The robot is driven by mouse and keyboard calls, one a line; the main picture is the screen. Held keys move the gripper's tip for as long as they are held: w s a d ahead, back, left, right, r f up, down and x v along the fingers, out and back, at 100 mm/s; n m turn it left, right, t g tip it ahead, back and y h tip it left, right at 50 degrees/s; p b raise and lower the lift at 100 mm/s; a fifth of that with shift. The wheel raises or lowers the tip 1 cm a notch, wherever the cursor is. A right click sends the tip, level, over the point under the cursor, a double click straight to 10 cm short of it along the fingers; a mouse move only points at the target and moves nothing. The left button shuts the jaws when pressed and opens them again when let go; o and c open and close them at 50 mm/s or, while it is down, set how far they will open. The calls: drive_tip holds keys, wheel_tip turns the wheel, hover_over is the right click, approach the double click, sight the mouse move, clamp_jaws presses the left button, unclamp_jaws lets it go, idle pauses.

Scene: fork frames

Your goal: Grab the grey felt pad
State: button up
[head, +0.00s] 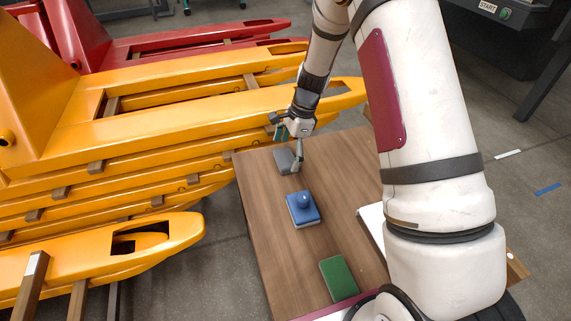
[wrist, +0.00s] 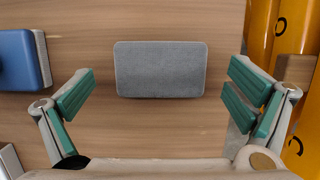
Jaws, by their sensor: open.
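The grey felt pad (wrist: 160,68) is a flat rounded rectangle on the wooden table, seen in the middle of the wrist view. In the head view the pad (head: 285,161) lies near the table's far left edge, partly covered by my gripper. My gripper (head: 288,147) is open and empty above it. In the wrist view the gripper (wrist: 162,88) has its green-padded fingers spread wide, one on each side of the pad with gaps between. The gap in height cannot be told.
A blue block (head: 303,208) with a knob stands nearer than the pad; its edge shows at left in the wrist view (wrist: 18,60). A green pad (head: 339,278) lies nearer still on the table (head: 268,235). Yellow pallet forks (head: 180,115) stand close beyond the table's left edge.

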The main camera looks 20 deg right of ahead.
drive_tip(key=shift+a+f, duration=0.1)
drive_tip(key=shift+f, duration=0.3)
drive_tip(key=shift+r, duration=0.1)
drive_tip(key=c, duration=1.2)
drive_tip(key=shift+r, duration=0.1)
